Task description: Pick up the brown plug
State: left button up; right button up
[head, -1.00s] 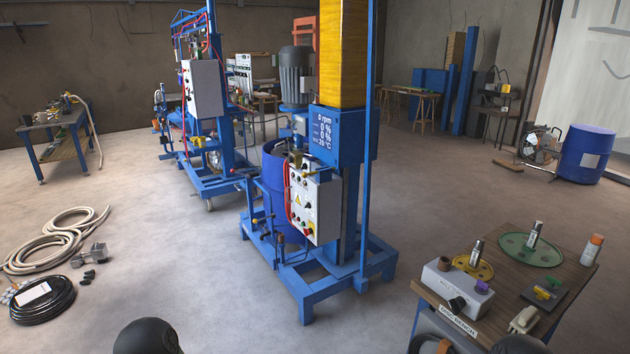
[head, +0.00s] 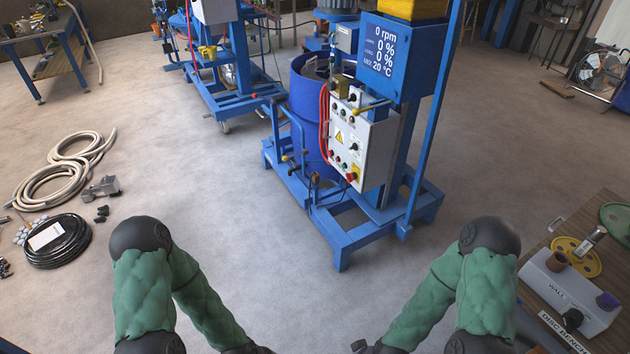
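The brown plug (head: 557,260) is a small brown cylinder standing on the white sloped block (head: 570,287) marked "WALL", on the disc bench at the right of the head view. A purple plug (head: 607,300) and a black round knob (head: 572,318) are also on this block. My two green-sleeved arms are bent at the bottom of the view.
The disc bench (head: 590,210) also holds a yellow disc (head: 573,252) and a green disc (head: 622,222). The blue mixer frame (head: 340,240) stands ahead. Hoses (head: 55,165) and a black cable coil (head: 58,240) lie on the floor at left. Open floor lies between.

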aim_at(316, 178)
jog(key=i+j+z, duration=0.15)
jog(key=i+j, duration=1.05)
jog(key=i, duration=0.15)
jog(key=i+j+z, duration=0.2)
jog(key=i+j, duration=1.05)
jog(key=j, duration=0.15)
